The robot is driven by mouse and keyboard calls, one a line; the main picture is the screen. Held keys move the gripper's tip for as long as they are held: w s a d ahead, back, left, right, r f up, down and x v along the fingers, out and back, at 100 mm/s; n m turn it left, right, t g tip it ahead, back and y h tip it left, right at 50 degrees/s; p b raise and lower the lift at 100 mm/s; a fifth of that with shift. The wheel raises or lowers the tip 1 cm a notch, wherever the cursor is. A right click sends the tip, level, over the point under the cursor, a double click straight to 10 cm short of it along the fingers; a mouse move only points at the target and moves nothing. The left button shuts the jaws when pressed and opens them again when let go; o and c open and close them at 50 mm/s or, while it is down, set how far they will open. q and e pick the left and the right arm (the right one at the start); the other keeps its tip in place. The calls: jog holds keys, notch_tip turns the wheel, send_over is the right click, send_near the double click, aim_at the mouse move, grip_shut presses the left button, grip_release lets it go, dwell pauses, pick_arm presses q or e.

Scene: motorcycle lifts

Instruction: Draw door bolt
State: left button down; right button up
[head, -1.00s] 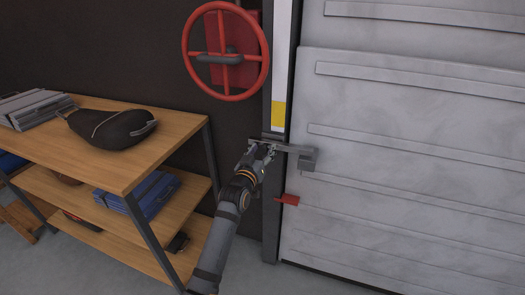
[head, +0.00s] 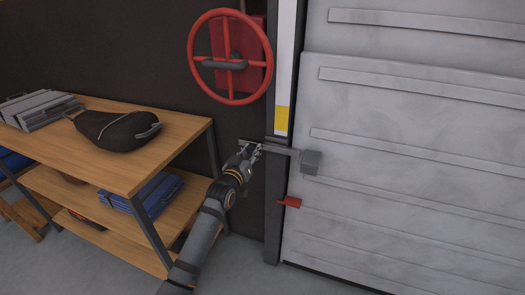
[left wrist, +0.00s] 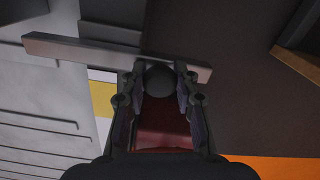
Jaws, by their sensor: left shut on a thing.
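The door bolt is a grey flat bar (head: 283,150) lying level across the dark door post, with its right end at a grey block (head: 311,162) on the pale ribbed door (head: 400,130). My left gripper (head: 250,151) is at the bar's left part. In the left wrist view, the bar (left wrist: 90,52) runs across beyond the fingertips. A dark round knob (left wrist: 160,79) sits between the fingers of my left gripper (left wrist: 160,84), which is shut on it. Whether the bar's end is still inside the block, I cannot tell. My right gripper is not in view.
A red handwheel (head: 231,56) is on the wall above my left gripper. A red tab (head: 289,202) sticks out lower on the post. A wooden shelf unit (head: 175,137) with a black bag (head: 115,129) stands at left, close to my left arm.

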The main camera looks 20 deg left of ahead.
pick_arm(q)
jog(key=shift+a, duration=0.3)
jog(key=shift+d+r, duration=0.1)
jog(key=c, duration=1.3)
grip_release()
jog(key=shift+c, duration=0.2)
jog(key=o, duration=0.4)
jog(key=shift+a, duration=0.3)
jog(key=shift+c, duration=0.2)
jog(key=shift+d, duration=0.1)
